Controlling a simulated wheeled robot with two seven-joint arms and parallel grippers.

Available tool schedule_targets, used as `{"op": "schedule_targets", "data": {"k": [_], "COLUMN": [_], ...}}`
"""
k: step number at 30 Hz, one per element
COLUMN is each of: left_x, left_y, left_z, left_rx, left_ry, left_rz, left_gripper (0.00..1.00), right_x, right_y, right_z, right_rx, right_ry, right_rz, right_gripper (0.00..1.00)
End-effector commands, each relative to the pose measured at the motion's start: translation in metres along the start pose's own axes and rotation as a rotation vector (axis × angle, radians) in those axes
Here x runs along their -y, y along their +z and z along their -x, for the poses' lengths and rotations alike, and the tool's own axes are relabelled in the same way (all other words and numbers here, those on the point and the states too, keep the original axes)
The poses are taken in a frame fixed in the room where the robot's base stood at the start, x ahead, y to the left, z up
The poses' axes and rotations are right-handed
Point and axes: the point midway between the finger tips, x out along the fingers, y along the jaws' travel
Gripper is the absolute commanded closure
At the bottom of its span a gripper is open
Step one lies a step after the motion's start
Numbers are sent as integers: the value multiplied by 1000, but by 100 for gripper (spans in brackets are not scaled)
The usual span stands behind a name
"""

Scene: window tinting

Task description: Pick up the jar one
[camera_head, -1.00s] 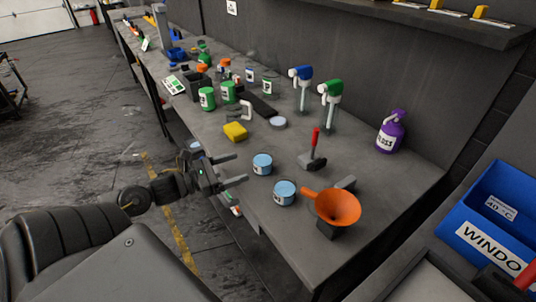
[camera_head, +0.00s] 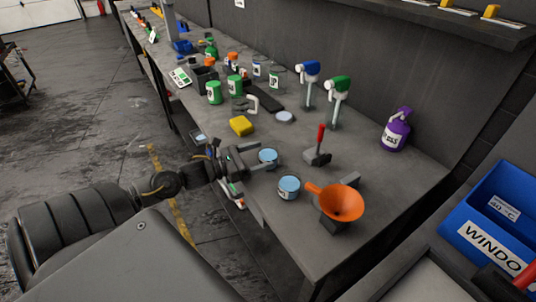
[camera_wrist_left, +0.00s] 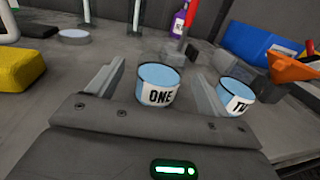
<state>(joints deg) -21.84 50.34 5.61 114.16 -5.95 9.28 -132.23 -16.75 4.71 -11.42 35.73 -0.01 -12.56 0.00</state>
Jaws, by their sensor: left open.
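Jar one (camera_wrist_left: 158,85) is a short light-blue jar labelled ONE, standing upright on the bench. In the left wrist view it sits between the spread fingers of my left gripper (camera_wrist_left: 155,85). My left gripper is open and empty, level with the jar. A second light-blue jar (camera_head: 288,187), whose label starts with T in the left wrist view (camera_wrist_left: 238,95), stands just right of the fingers. My right gripper is not in view.
An orange funnel (camera_head: 342,202) stands right of the second jar. A red-handled tool (camera_head: 319,145) stands behind. A yellow sponge (camera_head: 241,125) and a round lid (camera_head: 284,117) lie farther along the bench (camera_head: 385,185). A purple bottle (camera_head: 395,130) stands by the wall.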

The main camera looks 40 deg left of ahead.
Motion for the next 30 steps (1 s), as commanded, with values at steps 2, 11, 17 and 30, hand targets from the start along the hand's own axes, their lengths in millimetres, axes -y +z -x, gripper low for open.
{"op": "schedule_targets", "data": {"k": [2, 11, 17, 30], "left_x": [0, 0, 1, 0], "left_y": [3, 2, 0, 1], "left_z": [-11, -44, -46, -46], "left_rx": [4, 2, 0, 0], "left_ry": [1, 0, -1, -1], "left_rz": [1, 0, 0, 0], "left_gripper": [21, 21, 21, 68], "right_x": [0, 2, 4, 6], "right_y": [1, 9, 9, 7], "right_z": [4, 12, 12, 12], "right_rx": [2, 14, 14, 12], "right_ry": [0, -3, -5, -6], "right_rz": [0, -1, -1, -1], "right_gripper": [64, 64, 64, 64]}}
